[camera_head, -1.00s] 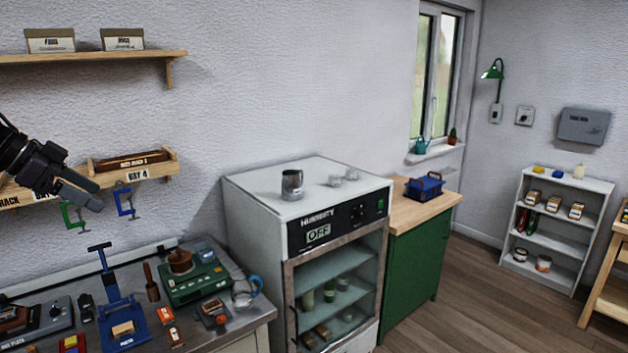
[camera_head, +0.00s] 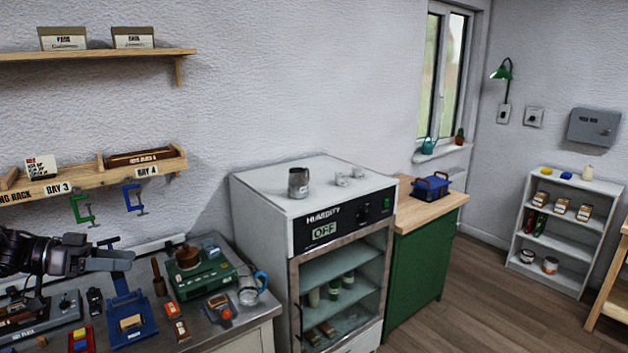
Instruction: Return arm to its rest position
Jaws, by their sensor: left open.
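My left gripper (camera_head: 108,259) comes in from the left edge, above the rear of the metal workbench (camera_head: 238,325). It holds nothing that I can see, and its fingers point right. It is in front of the upper part of a blue press-like tool (camera_head: 128,318) and hides some of it. My right gripper is not in the view.
A wall rack (camera_head: 95,178) with bay labels and two clamps (camera_head: 133,197) hangs above the bench. A green device (camera_head: 205,280) and a glass jug (camera_head: 250,290) stand on the bench. The humidity cabinet (camera_head: 325,235) stands to the right. Floor (camera_head: 475,300) is clear farther right.

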